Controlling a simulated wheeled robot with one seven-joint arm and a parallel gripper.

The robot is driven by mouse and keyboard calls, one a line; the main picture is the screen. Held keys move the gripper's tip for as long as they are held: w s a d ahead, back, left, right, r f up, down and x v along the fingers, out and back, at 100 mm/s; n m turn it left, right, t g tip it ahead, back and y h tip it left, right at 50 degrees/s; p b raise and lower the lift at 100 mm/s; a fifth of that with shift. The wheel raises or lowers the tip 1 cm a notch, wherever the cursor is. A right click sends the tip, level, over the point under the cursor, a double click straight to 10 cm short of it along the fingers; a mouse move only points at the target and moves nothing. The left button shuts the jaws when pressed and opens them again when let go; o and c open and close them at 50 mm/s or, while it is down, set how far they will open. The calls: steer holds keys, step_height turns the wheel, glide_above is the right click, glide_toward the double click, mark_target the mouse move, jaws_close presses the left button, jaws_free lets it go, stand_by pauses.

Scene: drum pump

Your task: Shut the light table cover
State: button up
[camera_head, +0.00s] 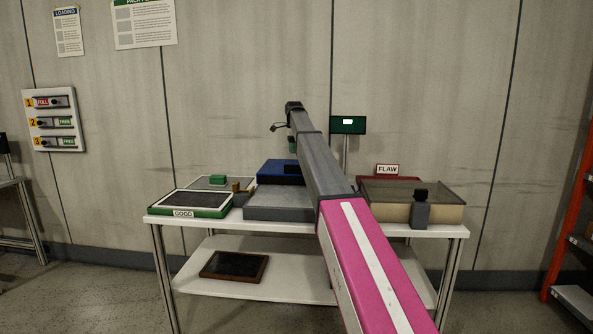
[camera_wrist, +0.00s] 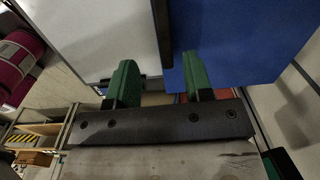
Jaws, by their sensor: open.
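A low grey box (camera_head: 275,206) sits at the middle front of the bench, with a blue flat panel (camera_head: 280,168) behind it; they look like the light table and its cover, but I cannot be sure. My gripper (camera_head: 292,146) is above the blue panel, fingers downward, mostly hidden by my arm. In the wrist view, my gripper (camera_wrist: 158,66) has its green fingers apart and nothing between them. Beyond them are a white panel (camera_wrist: 105,35) at left and the blue panel (camera_wrist: 240,40) at right. A dark piece (camera_wrist: 184,45) sits at the blue panel's left edge.
A small display (camera_head: 348,125) stands behind. A dark framed panel (camera_head: 233,266) lies on the lower shelf.

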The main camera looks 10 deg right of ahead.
mark_target(297, 173)
steer(key=shift+w+d+r+m, duration=0.15)
steer(key=shift+d+m, duration=0.15)
steer(key=shift+d, duration=0.45)
step_height(297, 173, down, 11)
steer(key=shift+r, duration=0.15)
steer(key=shift+a, duration=0.1)
jaws_close()
